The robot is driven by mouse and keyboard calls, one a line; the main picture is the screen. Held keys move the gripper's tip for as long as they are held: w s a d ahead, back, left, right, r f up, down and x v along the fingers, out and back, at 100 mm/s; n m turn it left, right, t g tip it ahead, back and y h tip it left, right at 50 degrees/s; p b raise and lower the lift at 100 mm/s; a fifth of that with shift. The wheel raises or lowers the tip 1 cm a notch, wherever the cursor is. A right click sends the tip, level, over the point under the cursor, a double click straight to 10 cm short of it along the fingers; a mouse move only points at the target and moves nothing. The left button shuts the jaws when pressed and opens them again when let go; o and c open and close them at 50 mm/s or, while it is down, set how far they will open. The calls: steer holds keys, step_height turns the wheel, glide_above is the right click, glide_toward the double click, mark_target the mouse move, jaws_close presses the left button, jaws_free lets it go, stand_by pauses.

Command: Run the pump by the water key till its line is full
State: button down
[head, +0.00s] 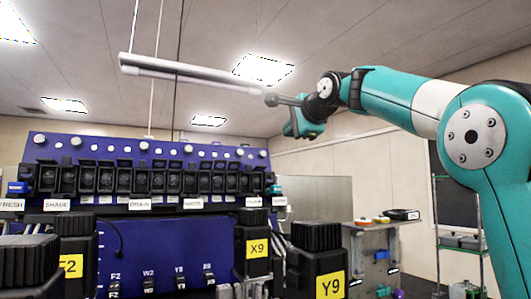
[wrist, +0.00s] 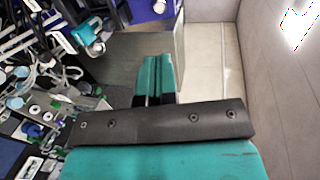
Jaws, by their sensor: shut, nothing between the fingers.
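A blue panel (head: 175,152) stands at the left in the head view. It carries a row of black units (head: 139,180), with white round knobs above and small white labels below. I can read SHADE (head: 57,205) and DRAIN (head: 141,204); a label at the left edge is partly cut off and the others are too small. I cannot tell which is the water key, or see whether any line is full. My gripper (head: 293,130) is raised in the air above the panel's right end, touching nothing. In the wrist view its teal fingers (wrist: 157,68) are together and empty.
Black-capped containers labelled X9 (head: 258,248) and Y9 (head: 329,284) stand in front of the panel. A side bench (head: 385,228) with small items is on the right, with a shelf rack (head: 462,240) beyond. A grey tube lamp (head: 185,75) hangs overhead.

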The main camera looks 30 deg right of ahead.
steer(key=shift+w+a, duration=0.1)
steer(key=shift+w, duration=0.05)
steer(key=p, duration=0.7)
glide_toward(263, 154)
steer(key=x, duration=0.7)
steer(key=shift+w+r, duration=0.1)
steer(key=shift+r, duration=0.05)
steer(key=shift+w, duration=0.2)
